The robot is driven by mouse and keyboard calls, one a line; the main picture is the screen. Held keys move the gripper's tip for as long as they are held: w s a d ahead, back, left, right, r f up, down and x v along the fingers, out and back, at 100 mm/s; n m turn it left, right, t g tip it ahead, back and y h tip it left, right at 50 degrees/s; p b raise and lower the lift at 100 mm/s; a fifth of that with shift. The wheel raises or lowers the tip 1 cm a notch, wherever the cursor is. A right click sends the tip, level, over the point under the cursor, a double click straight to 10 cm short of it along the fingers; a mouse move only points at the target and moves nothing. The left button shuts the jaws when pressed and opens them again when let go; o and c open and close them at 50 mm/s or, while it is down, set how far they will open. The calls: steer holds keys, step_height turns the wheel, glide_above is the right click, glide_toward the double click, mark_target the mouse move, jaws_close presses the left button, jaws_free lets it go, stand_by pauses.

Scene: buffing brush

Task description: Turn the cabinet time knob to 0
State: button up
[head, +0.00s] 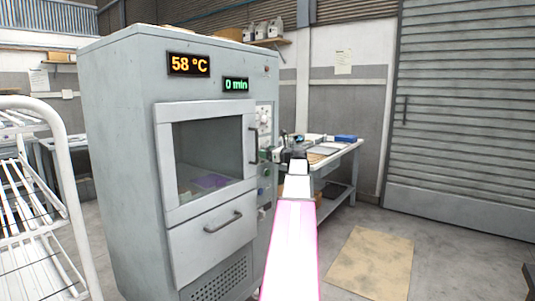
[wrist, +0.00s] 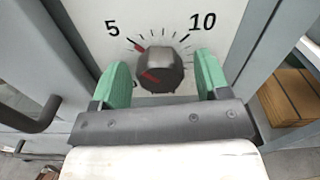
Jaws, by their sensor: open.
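The time knob (wrist: 157,70) is a dark round knob on a white dial in the wrist view. Its red line points left, toward the 0 mark, which is partly hidden by the left finger. The dial also shows 5 and 10, and a red mark near the 5. My gripper (wrist: 163,59) is open, with one green finger on each side of the knob and visible gaps between. In the head view the cabinet (head: 120,150) shows a green display (head: 236,85) reading 0 min. My gripper (head: 276,155) is at its right-hand control panel.
An orange display (head: 189,64) reads 58 °C. The cabinet has a windowed door and a drawer with a handle (head: 223,222). A white rack (head: 60,190) stands at the left. A worktable (head: 338,160) with items is behind my arm. Floor at the right is open, with a tan mat (head: 372,262).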

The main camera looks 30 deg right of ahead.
steer(key=shift+c, duration=0.3)
steer(key=c, duration=0.9)
steer(key=shift+o, duration=0.2)
steer(key=n, duration=1.3)
steer(key=shift+n, duration=2.5)
